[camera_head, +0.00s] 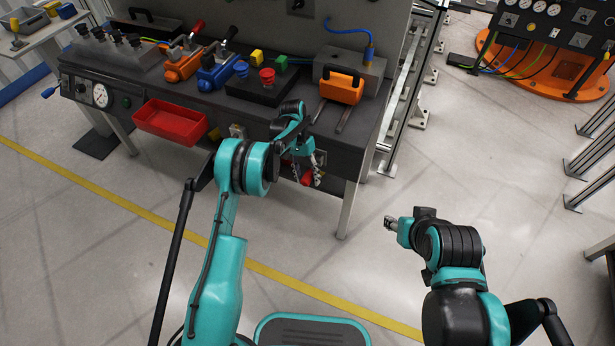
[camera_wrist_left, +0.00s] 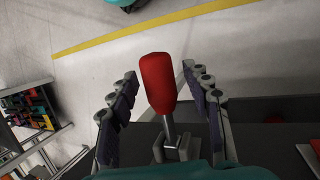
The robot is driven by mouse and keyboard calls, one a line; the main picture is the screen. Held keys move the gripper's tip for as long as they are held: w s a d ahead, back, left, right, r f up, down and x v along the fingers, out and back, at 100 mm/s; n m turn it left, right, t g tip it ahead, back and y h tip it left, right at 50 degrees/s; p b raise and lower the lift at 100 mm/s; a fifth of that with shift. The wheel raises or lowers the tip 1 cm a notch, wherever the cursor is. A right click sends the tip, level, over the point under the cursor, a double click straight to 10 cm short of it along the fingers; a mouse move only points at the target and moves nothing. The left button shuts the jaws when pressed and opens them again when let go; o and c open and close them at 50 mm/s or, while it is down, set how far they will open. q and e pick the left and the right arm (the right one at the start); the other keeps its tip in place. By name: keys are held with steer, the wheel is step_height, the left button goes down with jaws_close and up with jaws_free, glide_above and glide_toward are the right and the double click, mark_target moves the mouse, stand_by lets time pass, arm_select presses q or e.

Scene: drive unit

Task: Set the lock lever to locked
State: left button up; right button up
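The lock lever has a red handle (camera_wrist_left: 158,82) on a short metal shaft (camera_wrist_left: 170,130), fixed to a small bracket at the dark bench's edge. In the head view, part of the red handle (camera_head: 307,179) shows at the bench front, mostly hidden by my left gripper (camera_head: 306,168). In the left wrist view, my left gripper (camera_wrist_left: 161,88) is open, with one finger on each side of the handle and a gap on both sides. My right gripper (camera_head: 391,224) is over the floor, away from the bench; its fingers are too small to read.
The floor (camera_head: 330,250) before the bench is clear.

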arm_select(q)
steer(key=v, duration=1.2)
